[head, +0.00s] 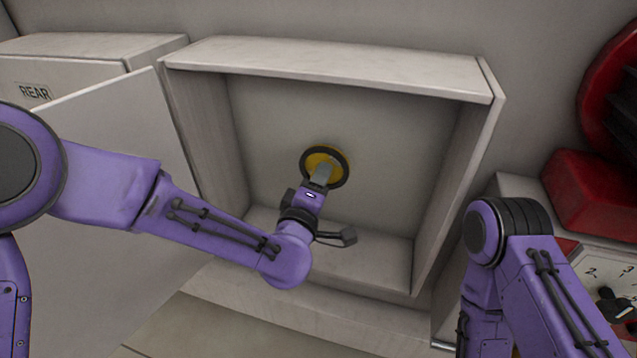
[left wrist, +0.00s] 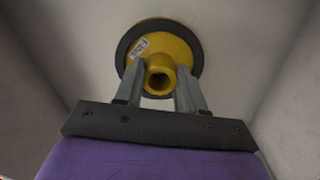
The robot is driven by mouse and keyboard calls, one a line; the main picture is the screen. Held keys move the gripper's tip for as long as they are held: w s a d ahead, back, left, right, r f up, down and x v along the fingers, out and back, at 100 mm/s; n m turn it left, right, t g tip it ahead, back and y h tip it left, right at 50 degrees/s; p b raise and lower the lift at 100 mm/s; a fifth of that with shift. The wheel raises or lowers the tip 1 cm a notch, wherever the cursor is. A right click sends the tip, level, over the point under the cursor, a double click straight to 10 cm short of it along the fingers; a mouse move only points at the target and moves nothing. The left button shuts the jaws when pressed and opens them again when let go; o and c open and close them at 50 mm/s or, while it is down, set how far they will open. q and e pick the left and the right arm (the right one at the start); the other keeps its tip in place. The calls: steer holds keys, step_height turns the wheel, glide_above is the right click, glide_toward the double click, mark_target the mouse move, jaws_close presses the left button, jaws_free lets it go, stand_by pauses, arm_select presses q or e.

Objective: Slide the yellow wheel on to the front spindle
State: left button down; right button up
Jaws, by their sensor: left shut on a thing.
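The yellow wheel (head: 313,158) has a dark grey rim and stands in front of the back wall inside the open cabinet. In the left wrist view the yellow wheel (left wrist: 178,45) shows its face, a white label and a hollow yellow hub pointing at the camera. My left gripper (head: 321,174) is inside the cabinet. In the left wrist view the fingers of my left gripper (left wrist: 159,76) are shut on the hub, one on each side. The front spindle is not visible; I cannot tell whether the wheel is around it. My right gripper is out of view.
The open cabinet (head: 330,58) has side walls and a top edge close around my left arm. A panel (head: 110,150) stands open at the left, beside a box marked REAR (head: 34,92). Red equipment (head: 595,195) and a dial panel (head: 600,270) are at the right.

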arm_select(q)
steer(key=shift+x, duration=2.1)
steer(key=c, duration=0.6)
jaws_free()
steer(key=shift+s, duration=0.1)
steer(key=shift+s+a+b, duration=0.1)
steer(key=shift+b, duration=0.2)
steer(key=b+v, duration=0.4)
steer(key=v, duration=0.6)
steer(key=shift+s, duration=0.1)
